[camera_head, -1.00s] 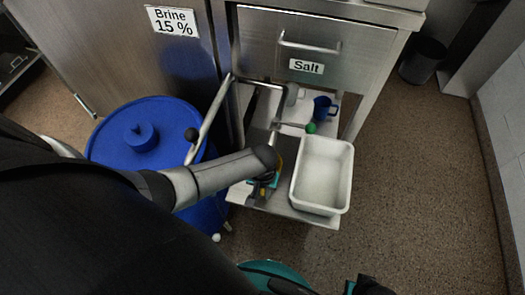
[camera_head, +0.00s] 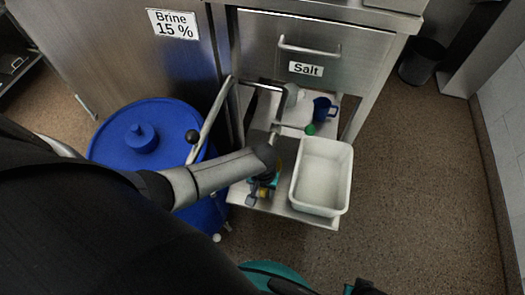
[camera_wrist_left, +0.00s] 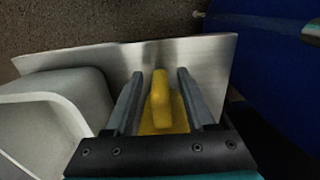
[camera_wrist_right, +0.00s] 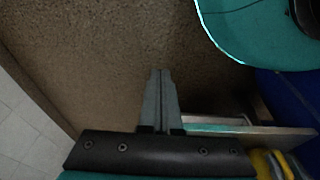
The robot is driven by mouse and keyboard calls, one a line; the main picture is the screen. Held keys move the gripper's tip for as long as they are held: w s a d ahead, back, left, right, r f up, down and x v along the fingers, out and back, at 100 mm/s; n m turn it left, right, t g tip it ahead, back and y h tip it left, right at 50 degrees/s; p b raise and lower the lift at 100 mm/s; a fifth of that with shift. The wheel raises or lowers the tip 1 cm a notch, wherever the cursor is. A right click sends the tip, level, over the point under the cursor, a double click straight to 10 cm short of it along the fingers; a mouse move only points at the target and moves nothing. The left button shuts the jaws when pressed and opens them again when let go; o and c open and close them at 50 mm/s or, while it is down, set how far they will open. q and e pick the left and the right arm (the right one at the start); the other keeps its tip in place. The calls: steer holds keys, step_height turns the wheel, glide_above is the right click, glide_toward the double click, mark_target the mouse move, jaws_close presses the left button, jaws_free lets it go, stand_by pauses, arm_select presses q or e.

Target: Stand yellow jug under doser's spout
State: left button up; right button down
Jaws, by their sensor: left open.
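The yellow jug is mostly hidden in the head view by my left arm. In the left wrist view its yellow handle (camera_wrist_left: 160,100) stands between the two fingers of my left gripper (camera_wrist_left: 160,95), with a gap on each side. My left gripper is open; in the head view it is low over the shelf (camera_head: 262,190). A metal pipe and lever with a black knob (camera_head: 192,136) rise beside the cabinet, and a grey nozzle (camera_head: 291,95) shows over the shelf; which part is the doser's spout I cannot tell surely. My right gripper (camera_wrist_right: 160,75) is shut and empty over the floor.
A white tub (camera_head: 321,172) stands on the shelf right of my left gripper. A blue mug (camera_head: 323,108) and a green round thing (camera_head: 310,129) are behind it. A blue drum (camera_head: 110,150) stands to the left.

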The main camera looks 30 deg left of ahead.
arm_select(q)
steer(key=shift+r, duration=0.5)
step_height(320, 180, up, 4)
steer(key=p, duration=0.3)
steer(key=shift+r, duration=0.1)
step_height(320, 180, up, 4)
steer(key=p, duration=0.2)
steer(key=shift+r+p, duration=0.2)
steer(key=shift+p, duration=0.1)
steer(key=shift+r+p, duration=0.3)
steer(key=shift+r, duration=0.3)
arm_select(e)
steer(key=s+d+f, duration=0.5)
steer(key=s+d, duration=0.1)
steer(key=s, duration=0.3)
steer(key=shift+s+d+h, duration=0.2)
steer(key=shift+s+h, duration=0.1)
